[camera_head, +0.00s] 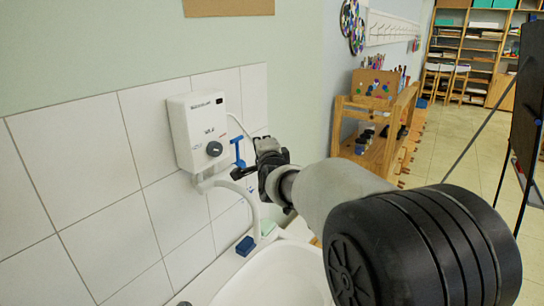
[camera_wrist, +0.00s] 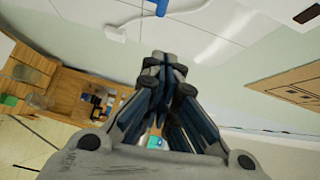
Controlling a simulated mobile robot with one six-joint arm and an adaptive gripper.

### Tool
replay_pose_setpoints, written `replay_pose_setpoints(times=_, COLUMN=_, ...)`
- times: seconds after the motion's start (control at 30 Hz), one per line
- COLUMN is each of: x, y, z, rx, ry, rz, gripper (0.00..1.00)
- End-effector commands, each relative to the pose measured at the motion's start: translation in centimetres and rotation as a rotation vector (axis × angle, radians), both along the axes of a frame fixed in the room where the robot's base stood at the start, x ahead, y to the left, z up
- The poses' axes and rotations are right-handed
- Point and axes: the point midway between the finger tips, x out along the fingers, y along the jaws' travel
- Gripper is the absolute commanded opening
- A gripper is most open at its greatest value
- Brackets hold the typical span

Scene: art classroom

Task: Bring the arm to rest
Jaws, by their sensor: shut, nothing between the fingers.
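My gripper (camera_head: 240,173) is at the end of my arm, in the middle of the head view, in front of the tiled wall. It is close to the white wall heater (camera_head: 198,128), just right of its dial. In the wrist view my gripper (camera_wrist: 160,58) is shut, with its fingertips together and nothing between them. A blue lever (camera_head: 238,152) shows just beside the fingertips in the head view. I cannot tell whether they touch. A blue piece also shows at the top of the wrist view (camera_wrist: 160,8).
A white sink (camera_head: 275,275) lies below my arm, with a blue block (camera_head: 245,246) on its rim. A wooden shelf cart (camera_head: 375,150) stands to the right. A dark easel board (camera_head: 528,95) is at the far right.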

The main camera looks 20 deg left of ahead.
Motion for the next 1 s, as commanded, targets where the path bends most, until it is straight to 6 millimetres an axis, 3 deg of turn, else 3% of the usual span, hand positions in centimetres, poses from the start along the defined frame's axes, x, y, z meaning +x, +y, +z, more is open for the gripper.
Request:
replay_pose_setpoints(times=0.23, x=-4.8, y=-1.9, z=0.9, rx=0.0, ry=-0.002, rz=0.004, gripper=0.0)
replay_pose_setpoints(times=0.47, x=-6.9, y=-3.1, z=1.2, rx=-0.005, ry=-0.001, rz=0.002, gripper=0.0)
replay_pose_setpoints(times=0.57, x=-7.5, y=-4.8, z=1.4, rx=-0.059, ry=0.008, rz=-0.003, gripper=0.0)
replay_pose_setpoints(times=0.67, x=-9.1, y=-8.6, z=1.5, rx=-0.201, ry=0.038, rz=-0.005, gripper=0.0)
replay_pose_setpoints(times=0.77, x=-12.3, y=-14.0, z=0.7, rx=-0.418, ry=0.093, rz=0.01, gripper=0.0)
replay_pose_setpoints(times=0.9, x=-19.2, y=-21.8, z=-1.7, rx=-0.736, ry=0.198, rz=0.077, gripper=0.0)
replay_pose_setpoints(times=1.0, x=-24.9, y=-26.5, z=-3.9, rx=-0.933, ry=0.28, rz=0.154, gripper=0.0)
